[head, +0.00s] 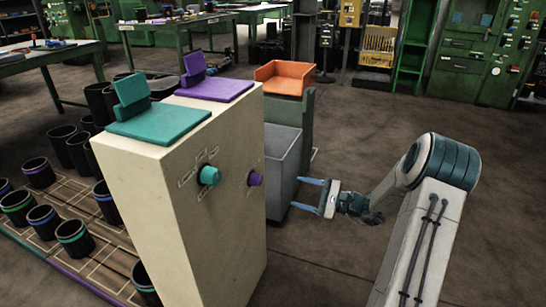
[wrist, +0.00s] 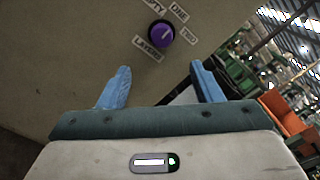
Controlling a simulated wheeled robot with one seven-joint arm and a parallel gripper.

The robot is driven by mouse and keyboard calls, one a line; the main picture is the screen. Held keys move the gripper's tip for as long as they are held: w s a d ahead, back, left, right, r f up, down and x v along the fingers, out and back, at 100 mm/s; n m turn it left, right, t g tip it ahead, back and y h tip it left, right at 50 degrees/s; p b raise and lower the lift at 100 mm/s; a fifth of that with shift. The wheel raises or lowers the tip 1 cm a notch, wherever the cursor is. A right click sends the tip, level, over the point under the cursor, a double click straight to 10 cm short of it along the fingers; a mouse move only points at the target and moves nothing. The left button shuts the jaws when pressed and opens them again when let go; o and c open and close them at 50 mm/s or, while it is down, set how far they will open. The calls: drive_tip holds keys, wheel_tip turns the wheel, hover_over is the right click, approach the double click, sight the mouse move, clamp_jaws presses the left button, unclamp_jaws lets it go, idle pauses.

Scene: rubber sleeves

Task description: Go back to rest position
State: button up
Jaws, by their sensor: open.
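My gripper (head: 310,195) is at the right of the cream cabinet (head: 215,215) in the head view, clear of it, with fingers apart and nothing between them. In the wrist view my gripper (wrist: 162,88) shows two blue fingers spread apart, facing the cabinet side. A purple knob (wrist: 160,33) with labels around it is beyond the fingers. The purple knob (head: 255,179) and a teal knob (head: 209,175) sit on the cabinet front in the head view.
A teal holder (head: 160,122) and a purple holder (head: 215,90) are on the cabinet top. A grey bin (head: 283,150) and an orange tray (head: 285,78) stand behind. Black sleeves with coloured bands (head: 75,238) stand at left. Floor (head: 340,120) at right is open.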

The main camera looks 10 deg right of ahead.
drive_tip(key=s+a+r+n+g+h+p, duration=0.2)
drive_tip(key=s+a+r+n+g+p, duration=0.25)
drive_tip(key=s+a+r+p, duration=0.4)
drive_tip(key=s+a+r+n+g+h+p, duration=0.35)
drive_tip(key=s+a+r+g+p, duration=0.2)
drive_tip(key=r, duration=0.55)
drive_tip(key=s+d+r+n+t+h+p, duration=0.1)
drive_tip(key=s+r+n+h+p, duration=0.3)
drive_tip(key=s+r+p, duration=0.3)
drive_tip(key=s+d+r+n+t+h+p, duration=0.1)
drive_tip(key=s+d+r+n+h+p, duration=0.1)
drive_tip(key=s+r+n+h+p, duration=0.2)
drive_tip(key=s+r+h+p, duration=0.1)
drive_tip(key=s+r+p, duration=0.2)
drive_tip(key=r+p, duration=0.4)
drive_tip(key=shift+v, duration=1.9)
